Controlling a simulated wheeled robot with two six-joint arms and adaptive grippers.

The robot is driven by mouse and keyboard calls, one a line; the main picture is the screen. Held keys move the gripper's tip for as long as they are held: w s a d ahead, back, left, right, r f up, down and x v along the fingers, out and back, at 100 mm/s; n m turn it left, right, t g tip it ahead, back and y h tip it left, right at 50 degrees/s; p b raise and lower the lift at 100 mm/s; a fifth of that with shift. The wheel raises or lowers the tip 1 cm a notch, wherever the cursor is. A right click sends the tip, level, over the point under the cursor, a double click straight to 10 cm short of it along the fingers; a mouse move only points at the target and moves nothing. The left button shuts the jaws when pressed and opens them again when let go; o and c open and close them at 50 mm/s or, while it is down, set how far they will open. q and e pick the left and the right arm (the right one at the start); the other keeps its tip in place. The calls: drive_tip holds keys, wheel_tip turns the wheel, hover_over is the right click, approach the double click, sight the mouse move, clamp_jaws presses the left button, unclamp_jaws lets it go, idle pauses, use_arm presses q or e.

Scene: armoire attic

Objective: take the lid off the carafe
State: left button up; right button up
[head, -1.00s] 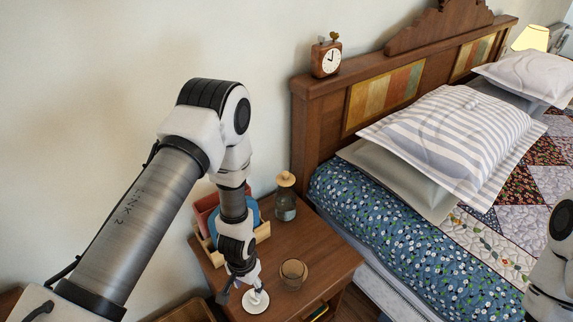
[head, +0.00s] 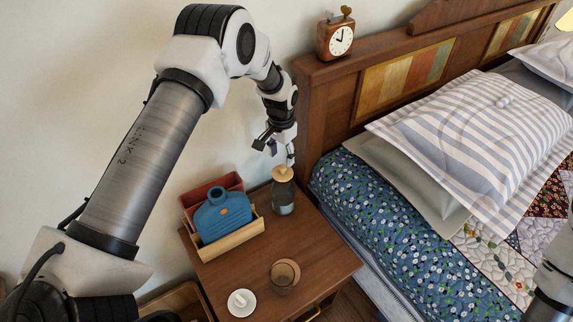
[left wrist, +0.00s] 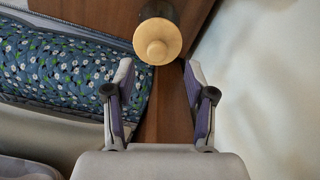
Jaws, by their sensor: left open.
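The glass carafe (head: 284,200) stands on the bedside table by the bed, with dark contents low inside. Its round wooden lid (head: 282,174) sits on top. In the left wrist view the lid (left wrist: 158,42) shows from above with a round knob, just beyond the fingertips and between their lines. My left gripper (head: 277,150) is open and empty, above and close to the lid, pointing down. It also shows in the left wrist view (left wrist: 158,68), fingers spread apart. Part of my right arm shows at the right edge; its gripper is out of view.
On the bedside table (head: 235,275) are a wooden holder (head: 232,243) with a blue bottle-shaped item (head: 221,212), a glass cup (head: 284,277) and a white dish (head: 242,303) bearing a small white object. The headboard (head: 312,110) and bed lie close on the right.

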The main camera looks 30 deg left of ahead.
sight(282, 167)
use_arm(q)
drive_tip(key=shift+s+d+f+p, duration=0.15)
drive_tip(key=shift+s+f+p, duration=0.6)
drive_tip(key=shift+f, duration=0.15)
drive_tip(key=f, duration=0.1)
drive_tip(key=w+f, duration=0.1)
drive_tip(key=f, duration=0.1)
drive_tip(key=shift+w+f, duration=0.3)
drive_tip(key=shift+f, duration=0.1)
drive_tip(key=shift+s+r, duration=0.3)
drive_tip(key=c, duration=0.9)
drive_tip(key=shift+c, duration=0.4)
use_arm(e)
drive_tip(key=shift+s+r, duration=0.2)
drive_tip(key=shift+r, duration=0.75)
